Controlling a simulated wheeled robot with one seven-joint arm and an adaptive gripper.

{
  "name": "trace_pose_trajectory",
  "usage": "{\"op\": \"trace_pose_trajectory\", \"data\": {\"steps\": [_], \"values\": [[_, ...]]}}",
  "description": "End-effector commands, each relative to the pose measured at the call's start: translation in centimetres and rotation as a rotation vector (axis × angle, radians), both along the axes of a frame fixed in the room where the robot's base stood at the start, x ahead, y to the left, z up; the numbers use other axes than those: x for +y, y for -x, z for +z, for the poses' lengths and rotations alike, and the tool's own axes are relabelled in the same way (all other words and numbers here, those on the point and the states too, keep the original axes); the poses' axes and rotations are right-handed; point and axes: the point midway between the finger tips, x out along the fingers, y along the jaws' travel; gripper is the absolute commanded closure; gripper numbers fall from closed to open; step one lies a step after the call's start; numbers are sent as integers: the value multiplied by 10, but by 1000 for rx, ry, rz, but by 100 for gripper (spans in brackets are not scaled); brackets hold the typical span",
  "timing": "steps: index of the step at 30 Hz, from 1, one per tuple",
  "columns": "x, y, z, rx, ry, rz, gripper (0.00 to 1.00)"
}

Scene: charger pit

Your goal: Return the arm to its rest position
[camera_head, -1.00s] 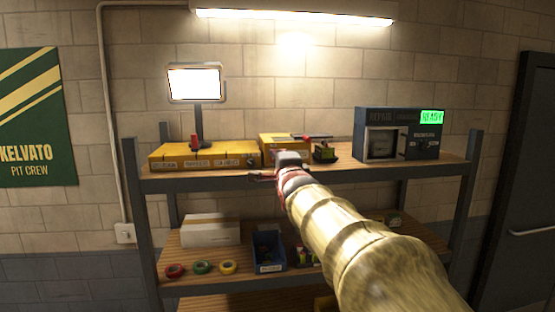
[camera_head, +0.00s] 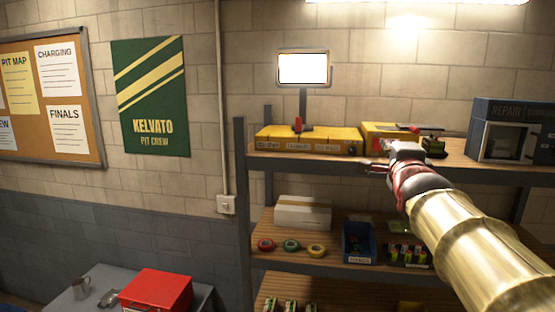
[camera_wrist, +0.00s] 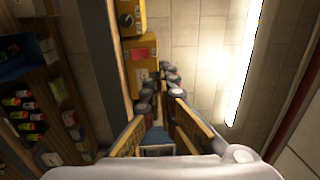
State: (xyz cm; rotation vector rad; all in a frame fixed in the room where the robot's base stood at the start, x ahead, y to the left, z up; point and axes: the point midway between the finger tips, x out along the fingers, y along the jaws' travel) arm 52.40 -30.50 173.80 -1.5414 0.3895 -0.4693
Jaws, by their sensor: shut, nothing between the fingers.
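My gripper (camera_head: 380,166) is at the end of my gold arm, in front of the shelf rack's top shelf at the right of the head view. It is shut and empty. In the wrist view my gripper (camera_wrist: 160,104) shows its fingers close together, with the rack's shelves to the left and the wall beyond. Part of the rack behind my arm is hidden.
The shelf rack (camera_head: 243,215) holds yellow cases (camera_head: 310,140), a dark repair box (camera_head: 500,130), a white box (camera_head: 302,212) and a blue bin (camera_head: 357,242). A red toolbox (camera_head: 157,290) sits on a grey table (camera_head: 100,277) at lower left.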

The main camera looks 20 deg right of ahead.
Motion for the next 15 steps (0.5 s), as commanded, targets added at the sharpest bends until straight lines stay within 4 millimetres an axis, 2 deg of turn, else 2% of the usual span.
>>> {"op": "trace_pose_trajectory", "data": {"steps": [5, 8, 11, 15], "values": [[0, 0, 0, 21, 33, -2, 100], [-1, 0, -12, 118, 111, -9, 100], [-2, 3, -50, 315, 211, -3, 100], [8, 23, -132, 662, 356, 70, 100]]}}
